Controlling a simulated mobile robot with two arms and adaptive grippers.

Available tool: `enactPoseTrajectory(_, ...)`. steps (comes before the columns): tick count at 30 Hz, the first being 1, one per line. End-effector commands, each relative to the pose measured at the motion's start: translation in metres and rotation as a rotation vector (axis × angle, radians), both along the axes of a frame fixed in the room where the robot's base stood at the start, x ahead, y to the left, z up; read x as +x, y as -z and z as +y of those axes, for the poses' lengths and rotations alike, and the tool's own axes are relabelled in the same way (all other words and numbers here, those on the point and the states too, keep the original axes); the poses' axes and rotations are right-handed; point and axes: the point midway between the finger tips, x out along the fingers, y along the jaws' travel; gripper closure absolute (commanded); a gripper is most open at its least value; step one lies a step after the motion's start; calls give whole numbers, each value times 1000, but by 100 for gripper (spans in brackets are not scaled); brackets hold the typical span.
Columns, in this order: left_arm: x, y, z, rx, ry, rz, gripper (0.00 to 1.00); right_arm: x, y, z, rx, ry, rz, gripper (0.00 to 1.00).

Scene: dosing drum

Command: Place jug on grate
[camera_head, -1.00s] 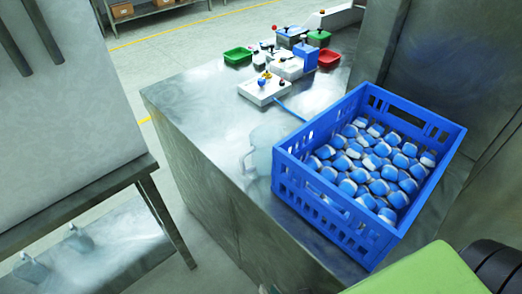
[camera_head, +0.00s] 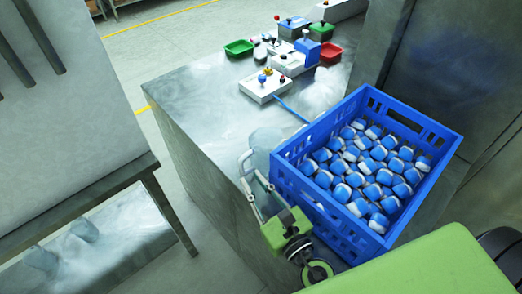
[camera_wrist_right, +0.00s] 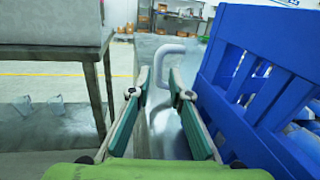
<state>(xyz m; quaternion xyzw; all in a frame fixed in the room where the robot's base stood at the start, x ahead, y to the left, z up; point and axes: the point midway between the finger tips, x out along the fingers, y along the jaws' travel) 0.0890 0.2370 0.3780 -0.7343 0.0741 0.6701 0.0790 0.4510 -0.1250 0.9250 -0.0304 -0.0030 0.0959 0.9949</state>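A translucent pale jug (camera_head: 266,138) stands on the metal table, beside the near left side of the blue crate. Its light grey handle (camera_head: 242,162) faces left, and the handle also shows in the right wrist view (camera_wrist_right: 165,50). My right gripper (camera_head: 256,183) is at the table's left edge, close to the handle. In the right wrist view its two fingers (camera_wrist_right: 160,82) are apart, with the handle just ahead of and between the tips. Whether they touch it I cannot tell. I cannot make out a grate. My left gripper is not in view.
The blue crate (camera_head: 362,233), full of blue-and-white items, stands close right of the jug and gripper. A control box (camera_head: 264,88) and small trays sit farther back. More jugs (camera_head: 84,229) stand on a low shelf at left.

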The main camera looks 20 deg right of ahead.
Motion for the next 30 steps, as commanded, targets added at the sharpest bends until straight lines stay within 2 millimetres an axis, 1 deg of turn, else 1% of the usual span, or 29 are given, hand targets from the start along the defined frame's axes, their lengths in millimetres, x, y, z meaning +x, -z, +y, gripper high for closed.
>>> enactPoseTrajectory(1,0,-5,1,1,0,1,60,8,-3,1,1,2,-1,82)
enactPoseTrajectory(3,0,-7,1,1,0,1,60,14,-2,3,1,1,-1,82)
enactPoseTrajectory(8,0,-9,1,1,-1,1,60,21,0,5,2,0,0,82)
enactPoseTrajectory(10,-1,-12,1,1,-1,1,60,28,1,7,2,0,0,82)
enactPoseTrajectory(15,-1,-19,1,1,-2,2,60,52,3,13,2,1,-1,82)
enactPoseTrajectory(18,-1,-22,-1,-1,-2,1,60,63,4,15,1,1,0,82)
enactPoseTrajectory(21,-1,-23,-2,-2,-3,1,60,68,5,17,2,0,1,82)
enactPoseTrajectory(27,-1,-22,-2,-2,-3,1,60,68,6,17,2,0,1,82)
enactPoseTrajectory(28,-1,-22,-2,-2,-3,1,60,68,6,17,2,0,1,84)
enactPoseTrajectory(30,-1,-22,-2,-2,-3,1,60,68,6,17,2,0,1,100)
